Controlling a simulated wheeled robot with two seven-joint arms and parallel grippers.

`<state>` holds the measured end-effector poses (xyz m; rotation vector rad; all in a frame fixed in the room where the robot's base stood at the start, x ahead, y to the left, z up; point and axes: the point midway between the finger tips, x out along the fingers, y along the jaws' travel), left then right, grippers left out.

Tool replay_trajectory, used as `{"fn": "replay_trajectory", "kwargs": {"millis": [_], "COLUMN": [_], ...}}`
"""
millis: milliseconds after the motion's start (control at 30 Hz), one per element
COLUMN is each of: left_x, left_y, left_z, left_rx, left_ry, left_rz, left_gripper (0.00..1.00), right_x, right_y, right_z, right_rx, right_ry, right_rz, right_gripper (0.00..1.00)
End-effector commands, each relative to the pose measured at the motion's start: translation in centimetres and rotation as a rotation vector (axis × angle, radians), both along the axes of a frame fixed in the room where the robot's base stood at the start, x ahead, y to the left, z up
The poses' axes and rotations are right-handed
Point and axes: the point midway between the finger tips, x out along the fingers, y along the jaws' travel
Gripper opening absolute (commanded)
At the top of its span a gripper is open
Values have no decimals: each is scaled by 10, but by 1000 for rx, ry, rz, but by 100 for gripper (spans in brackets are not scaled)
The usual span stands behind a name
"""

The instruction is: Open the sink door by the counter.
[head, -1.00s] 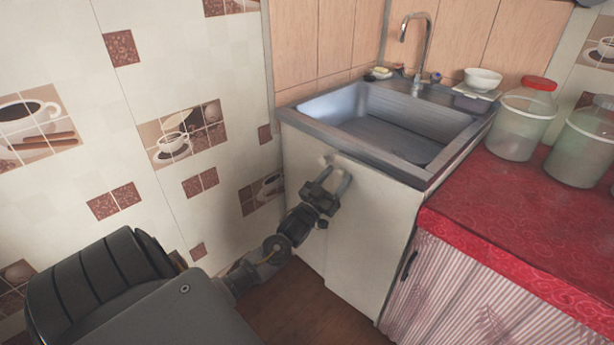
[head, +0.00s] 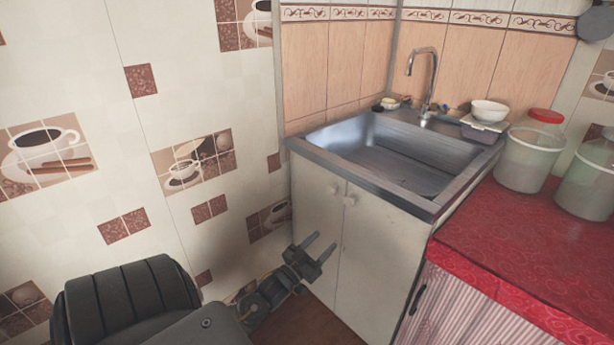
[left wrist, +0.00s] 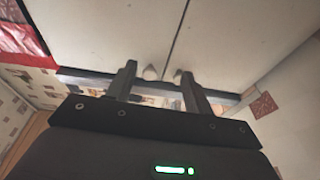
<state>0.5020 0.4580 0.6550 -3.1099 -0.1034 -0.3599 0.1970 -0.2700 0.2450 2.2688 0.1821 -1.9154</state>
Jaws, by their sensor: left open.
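The sink cabinet has two white doors, a left door (head: 310,225) and a right door (head: 375,260), both closed with a thin seam between them. Each has a small round knob near the top: the left knob (head: 331,189) and the right knob (head: 349,200). My left gripper (head: 321,243) is open and empty, below the knobs and in front of the left door, apart from them. In the left wrist view both knobs (left wrist: 150,72) (left wrist: 177,75) appear between the fingertips (left wrist: 158,70), beyond them. My right gripper is not in view.
A steel sink (head: 410,155) with a tap (head: 430,75) tops the cabinet. At right, a red cloth-covered counter (head: 500,250) holds jars (head: 530,155), with a striped curtain (head: 450,310) below. A tiled wall (head: 220,120) stands close at left.

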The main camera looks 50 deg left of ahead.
Motion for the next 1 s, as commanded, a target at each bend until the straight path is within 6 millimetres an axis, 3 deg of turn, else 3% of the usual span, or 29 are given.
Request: {"fn": "replay_trajectory", "kwargs": {"millis": [600,1000], "left_x": [-34,-72], "left_y": [-15,-32], "left_z": [-124,-186], "left_rx": [-1,9], "left_ry": [404,619], "left_rz": [61,68], "left_gripper": [52,52], "right_x": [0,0], "right_y": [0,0], "right_z": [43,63], "right_rx": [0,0], "right_ry": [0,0], "right_rz": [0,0], "right_gripper": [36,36]}}
